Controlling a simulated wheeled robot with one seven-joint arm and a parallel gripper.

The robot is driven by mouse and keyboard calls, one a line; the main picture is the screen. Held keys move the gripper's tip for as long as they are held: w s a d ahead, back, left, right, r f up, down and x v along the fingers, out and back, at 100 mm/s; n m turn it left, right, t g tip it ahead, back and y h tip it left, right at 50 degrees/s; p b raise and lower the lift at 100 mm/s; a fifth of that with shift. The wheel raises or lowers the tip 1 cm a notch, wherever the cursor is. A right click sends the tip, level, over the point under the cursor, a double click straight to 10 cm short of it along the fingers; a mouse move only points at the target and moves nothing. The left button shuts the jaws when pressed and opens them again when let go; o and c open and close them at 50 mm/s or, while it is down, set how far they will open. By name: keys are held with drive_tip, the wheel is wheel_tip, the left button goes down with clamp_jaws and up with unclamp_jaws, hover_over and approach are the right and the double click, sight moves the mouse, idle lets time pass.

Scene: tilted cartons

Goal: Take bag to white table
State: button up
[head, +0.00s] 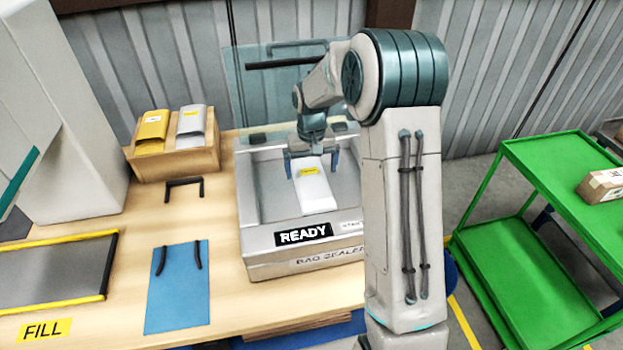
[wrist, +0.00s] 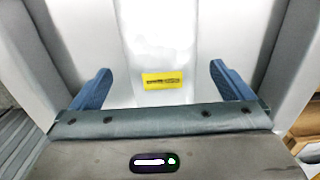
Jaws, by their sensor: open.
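A white bag (head: 315,192) with a yellow label lies inside the tray of the bag sealer (head: 262,243), whose front panel reads READY. My gripper (head: 312,163) is over the sealer at the bag's far end, its blue fingers open on either side of the bag. In the wrist view the bag (wrist: 158,45) runs between the two fingers of the gripper (wrist: 160,72), with a gap to each one. I cannot tell how far the fingertips are above the tray floor. No white table can be made out.
A wooden box (head: 178,160) with a yellow and a grey bag stands left of the sealer on the wooden table (head: 200,222). A blue mat (head: 178,300) and a yellow-edged tray (head: 55,272) lie nearby. A green cart (head: 530,290) with a carton (head: 603,186) stands right.

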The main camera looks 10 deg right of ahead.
sight(311, 177)
drive_tip(key=shift+a+f, duration=0.1)
drive_tip(key=shift+f, duration=1.4)
drive_tip(key=c, duration=0.9)
drive_tip(key=shift+c, duration=0.3)
drive_tip(key=shift+r, duration=0.15)
